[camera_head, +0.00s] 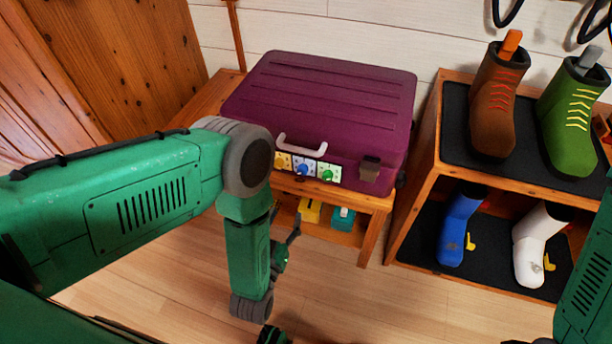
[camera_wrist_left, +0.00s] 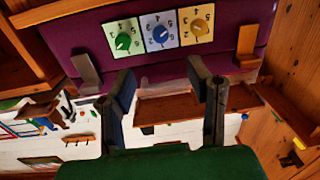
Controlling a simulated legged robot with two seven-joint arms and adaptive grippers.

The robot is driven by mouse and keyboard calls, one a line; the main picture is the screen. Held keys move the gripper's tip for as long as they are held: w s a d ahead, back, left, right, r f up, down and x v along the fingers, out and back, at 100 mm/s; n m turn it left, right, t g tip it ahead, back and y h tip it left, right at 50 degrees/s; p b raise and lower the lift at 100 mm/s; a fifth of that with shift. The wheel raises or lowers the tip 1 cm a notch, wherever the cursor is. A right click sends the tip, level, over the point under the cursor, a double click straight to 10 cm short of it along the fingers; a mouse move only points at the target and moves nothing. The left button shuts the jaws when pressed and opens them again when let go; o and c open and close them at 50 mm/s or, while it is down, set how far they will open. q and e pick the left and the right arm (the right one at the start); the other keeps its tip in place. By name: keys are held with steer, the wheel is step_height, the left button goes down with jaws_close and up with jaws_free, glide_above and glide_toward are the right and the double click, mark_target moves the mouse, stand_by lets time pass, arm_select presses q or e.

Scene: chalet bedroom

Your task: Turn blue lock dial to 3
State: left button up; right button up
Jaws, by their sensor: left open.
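A purple suitcase (camera_head: 320,95) lies on a low wooden bench, with a row of three dials below its white handle (camera_head: 302,146). The blue lock dial (camera_head: 304,170) is in the middle, between the yellow dial (camera_head: 282,162) and the green dial (camera_head: 327,175). In the left wrist view, upside down, the blue dial (camera_wrist_left: 159,35) sits on a numbered plate; I cannot tell which number it points to. My left gripper (camera_head: 286,224) is open and empty, in front of and below the dials. Its two fingers (camera_wrist_left: 163,88) are apart and clear of the dial. My right gripper is not in view.
A metal latch (camera_head: 369,168) sits right of the dials. The bench's lower shelf holds a yellow item (camera_head: 310,210) and a teal item (camera_head: 343,217). A wooden rack (camera_head: 425,185) with boots stands at right. Open floor (camera_head: 370,300) lies in front.

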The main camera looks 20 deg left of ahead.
arm_select(q)
steer(key=b, duration=0.6)
glide_toward(303, 173)
steer(key=w, duration=0.6)
steer(key=w+a+b, duration=0.1)
steer(key=w, duration=0.1)
steer(key=shift+f, duration=0.25)
steer(key=shift+w+a, duration=0.2)
steer(key=shift+w, duration=0.3)
steer(key=shift+w+d+r, duration=0.1)
steer(key=shift+d+r, duration=0.05)
steer(key=shift+d, duration=0.6)
steer(key=shift+c, duration=1.1)
steer(key=c, duration=0.8)
steer(key=shift+a, duration=0.55)
jaws_close()
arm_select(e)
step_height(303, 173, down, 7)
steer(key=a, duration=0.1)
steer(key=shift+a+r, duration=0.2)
